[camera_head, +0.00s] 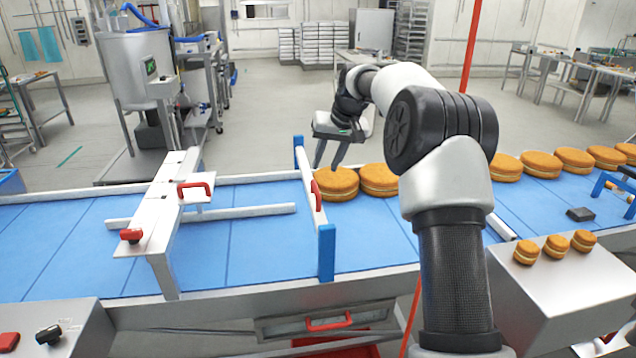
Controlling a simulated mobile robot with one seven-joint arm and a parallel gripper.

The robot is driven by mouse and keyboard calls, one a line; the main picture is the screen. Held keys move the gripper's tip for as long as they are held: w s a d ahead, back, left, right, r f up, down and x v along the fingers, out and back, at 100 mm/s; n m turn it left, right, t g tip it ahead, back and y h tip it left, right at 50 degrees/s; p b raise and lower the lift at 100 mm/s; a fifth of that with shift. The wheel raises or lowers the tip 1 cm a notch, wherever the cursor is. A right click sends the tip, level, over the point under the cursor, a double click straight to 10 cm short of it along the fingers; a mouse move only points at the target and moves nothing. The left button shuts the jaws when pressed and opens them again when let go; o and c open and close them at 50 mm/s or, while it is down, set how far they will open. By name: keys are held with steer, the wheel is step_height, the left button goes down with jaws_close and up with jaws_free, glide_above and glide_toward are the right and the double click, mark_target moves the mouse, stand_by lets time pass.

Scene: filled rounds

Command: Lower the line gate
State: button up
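The line gate (308,187) looks like a white bar across the blue belt (262,248), between a blue post at the far edge and a blue post (326,252) at the near edge. A red handle (316,189) is on its right face. The bar lies near the height of the post tops; its clearance over the belt is hard to judge. My gripper (327,166) points down to the right of the gate's far half, near the first filled round (337,184). Its two dark fingers are apart with nothing seen between them.
Several filled rounds line the belt right of the gate, partly hidden by my arm. A white frame (160,205) with red handles spans the belt at left. Small rounds (556,247) sit on a metal box (560,285) at right. The belt just left of the gate is clear of rounds.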

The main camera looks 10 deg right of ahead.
mark_target(316, 187)
steer(key=x, duration=0.9)
steer(key=shift+w+f+p, duration=0.1)
steer(key=shift+f+p, duration=0.1)
steer(key=shift+p, duration=0.15)
jaws_close()
